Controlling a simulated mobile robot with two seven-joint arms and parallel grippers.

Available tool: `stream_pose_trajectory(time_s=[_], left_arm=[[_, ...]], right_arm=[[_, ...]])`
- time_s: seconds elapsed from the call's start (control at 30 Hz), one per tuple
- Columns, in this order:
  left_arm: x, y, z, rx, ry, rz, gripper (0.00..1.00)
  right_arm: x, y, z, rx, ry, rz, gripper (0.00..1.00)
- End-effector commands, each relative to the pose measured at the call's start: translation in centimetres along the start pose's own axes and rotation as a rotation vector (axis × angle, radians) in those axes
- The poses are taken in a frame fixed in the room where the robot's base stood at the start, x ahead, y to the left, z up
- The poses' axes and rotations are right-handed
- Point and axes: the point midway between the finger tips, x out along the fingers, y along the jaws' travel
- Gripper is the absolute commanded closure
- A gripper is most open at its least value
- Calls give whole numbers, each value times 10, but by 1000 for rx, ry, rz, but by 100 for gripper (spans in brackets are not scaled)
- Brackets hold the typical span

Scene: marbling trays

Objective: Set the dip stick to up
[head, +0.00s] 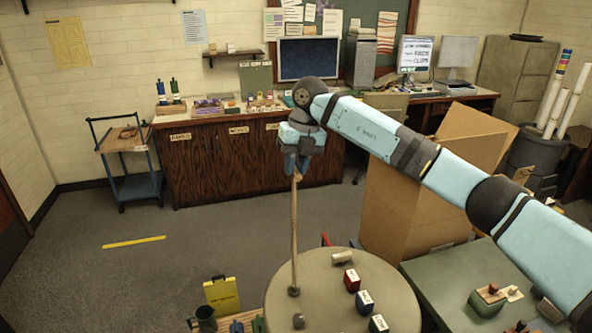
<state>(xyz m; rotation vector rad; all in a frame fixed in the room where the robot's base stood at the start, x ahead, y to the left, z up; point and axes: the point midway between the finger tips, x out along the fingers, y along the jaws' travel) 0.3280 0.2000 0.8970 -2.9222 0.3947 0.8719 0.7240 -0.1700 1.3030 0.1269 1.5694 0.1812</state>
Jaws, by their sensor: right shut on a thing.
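The dip stick is a long, thin, tan rod (294,235) that stands nearly upright, leaning very slightly. Its lower end meets a small dark piece on the round table (345,262); I cannot tell whether it is fixed there. My right gripper (298,174) points down and is shut on the stick's upper end, well above the table. The fingers partly hide the top of the stick. My left gripper is not in view.
Red (351,280), blue (364,301) and dark green (378,324) labelled blocks stand right of the stick, with a pale cylinder (342,257) behind. An open cardboard box (400,205) stands behind the table. A green table (450,270) is at right.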

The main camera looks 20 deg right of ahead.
Motion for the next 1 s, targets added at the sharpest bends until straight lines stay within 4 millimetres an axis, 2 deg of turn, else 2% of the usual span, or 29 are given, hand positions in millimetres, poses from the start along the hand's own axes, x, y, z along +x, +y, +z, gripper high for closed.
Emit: stream_pose_trajectory(time_s=[0.2, 0.23, 0.33, 0.6, 0.73, 0.87, 1.0], left_arm=[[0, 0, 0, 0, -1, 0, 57], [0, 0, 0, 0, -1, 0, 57], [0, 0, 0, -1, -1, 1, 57], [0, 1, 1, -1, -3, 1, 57], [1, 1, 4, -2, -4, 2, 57], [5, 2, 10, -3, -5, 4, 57], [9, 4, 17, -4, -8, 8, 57]], right_arm=[[0, 0, 0, 0, 0, 0, 100], [0, 0, 0, 0, 0, 0, 75], [0, 0, 0, 0, -1, 0, 54], [0, 0, 0, 1, -1, 0, 54], [-8, 0, 1, 1, -3, 0, 54], [-29, -1, 1, 0, -5, 1, 54], [-62, -1, 1, 1, -6, 1, 54]])
